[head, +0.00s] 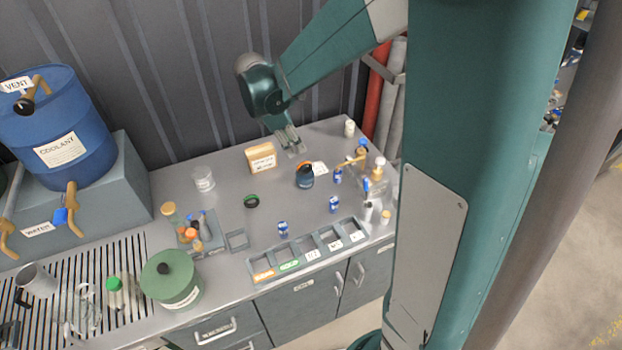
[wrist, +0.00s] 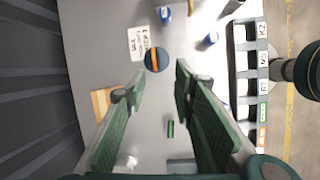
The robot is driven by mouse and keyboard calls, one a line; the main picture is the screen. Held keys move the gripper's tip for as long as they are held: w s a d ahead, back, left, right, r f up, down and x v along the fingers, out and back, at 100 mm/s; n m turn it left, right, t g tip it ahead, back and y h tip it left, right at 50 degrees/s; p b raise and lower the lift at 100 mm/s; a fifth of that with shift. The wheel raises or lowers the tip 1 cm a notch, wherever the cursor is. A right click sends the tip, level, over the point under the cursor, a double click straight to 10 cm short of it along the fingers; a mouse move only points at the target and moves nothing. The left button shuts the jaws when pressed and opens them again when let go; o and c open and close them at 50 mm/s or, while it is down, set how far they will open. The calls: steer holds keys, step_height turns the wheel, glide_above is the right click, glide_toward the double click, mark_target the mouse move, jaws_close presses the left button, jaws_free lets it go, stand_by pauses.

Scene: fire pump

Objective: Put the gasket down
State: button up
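No part is plainly marked as the gasket. A dark ring with green on it (head: 251,201) is on the grey bench. In the wrist view it looks like a short, narrow green and black strip (wrist: 171,128), low between my fingers and apart from them. A dark blue rounded object with an orange band (head: 305,175) stands nearby; in the wrist view it is a dark disc with an orange strip (wrist: 156,60), beyond my fingertips. My gripper (head: 291,141) is above the back of the bench. In the wrist view my gripper (wrist: 160,76) has its fingertips apart with nothing between them.
A wooden box (head: 261,158) stands at the back and a clear glass (head: 203,180) left of it. A row of labelled bins (head: 303,255) lines the front edge. A green pot (head: 171,279) is front left.

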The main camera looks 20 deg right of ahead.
steer(key=s+a+r+m+t+y, duration=0.1)
steer(key=s+a+r+m+t, duration=0.1)
steer(key=s+m, duration=0.3)
steer(key=s+a+r+m+t+y, duration=0.1)
steer(key=s+r+m, duration=0.4)
steer(key=s, duration=0.7)
steer(key=s+a+r+m+t+y, duration=0.2)
steer(key=s+m, duration=0.4)
steer(key=s, duration=0.3)
steer(key=shift+s+a+r+t, duration=0.4)
steer(key=shift+r+t, duration=0.3)
steer(key=shift+r, duration=0.55)
steer(key=shift+f, duration=0.1)
stand_by(0.9)
step_height(320, 180, down, 23)
steer(key=b, duration=2.3)
